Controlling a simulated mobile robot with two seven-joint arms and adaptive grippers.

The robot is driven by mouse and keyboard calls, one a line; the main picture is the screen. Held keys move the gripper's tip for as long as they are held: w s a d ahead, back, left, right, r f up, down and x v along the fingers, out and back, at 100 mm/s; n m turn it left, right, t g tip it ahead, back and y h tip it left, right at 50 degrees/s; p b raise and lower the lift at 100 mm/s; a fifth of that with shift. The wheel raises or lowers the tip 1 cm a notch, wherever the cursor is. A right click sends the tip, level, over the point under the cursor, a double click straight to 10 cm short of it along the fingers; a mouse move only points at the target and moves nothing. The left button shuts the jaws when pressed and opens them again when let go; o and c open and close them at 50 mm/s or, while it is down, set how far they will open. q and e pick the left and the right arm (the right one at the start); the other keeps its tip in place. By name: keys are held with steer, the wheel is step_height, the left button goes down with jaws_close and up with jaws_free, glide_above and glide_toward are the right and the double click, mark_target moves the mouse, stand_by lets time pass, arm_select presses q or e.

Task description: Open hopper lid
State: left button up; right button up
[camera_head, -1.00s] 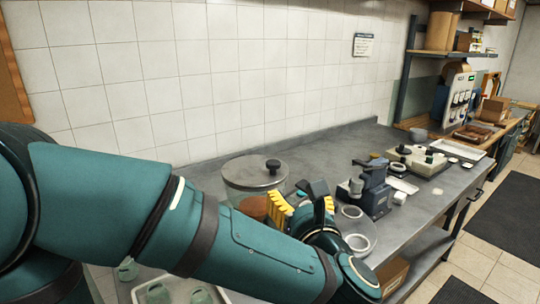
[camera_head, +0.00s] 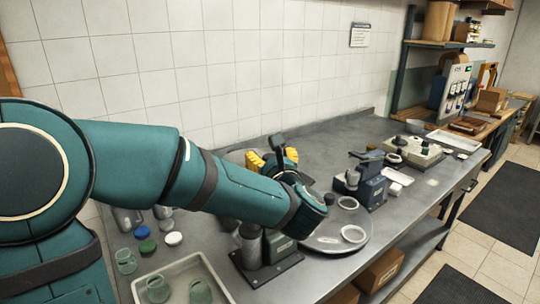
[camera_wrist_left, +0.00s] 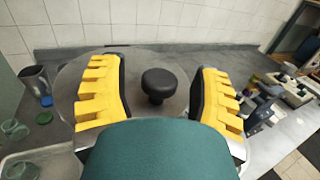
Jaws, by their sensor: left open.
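The hopper lid (camera_wrist_left: 140,62) is a round, see-through-looking grey disc with a black knob (camera_wrist_left: 159,84) at its middle in the left wrist view. My left gripper (camera_wrist_left: 158,75) has its yellow-padded fingers spread apart, one on each side of the knob, with a gap on both sides. I cannot tell its exact height above the lid. In the head view my left gripper (camera_head: 273,158) hides most of the hopper and the knob. The lid looks to be lying flat on the hopper. My right gripper is not in view.
A dark blue device (camera_head: 368,182) stands to the right, with white rings near it. A grinder-like device on a dark base (camera_head: 262,270) is in front. A tray (camera_head: 185,268) with green glass jars and loose coloured lids lie at front left. The tiled wall is behind.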

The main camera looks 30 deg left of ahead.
arm_select(q)
steer(key=shift+w+a, duration=0.15)
steer(key=shift+w, duration=0.05)
jaws_close()
steer(key=shift+r, duration=0.1)
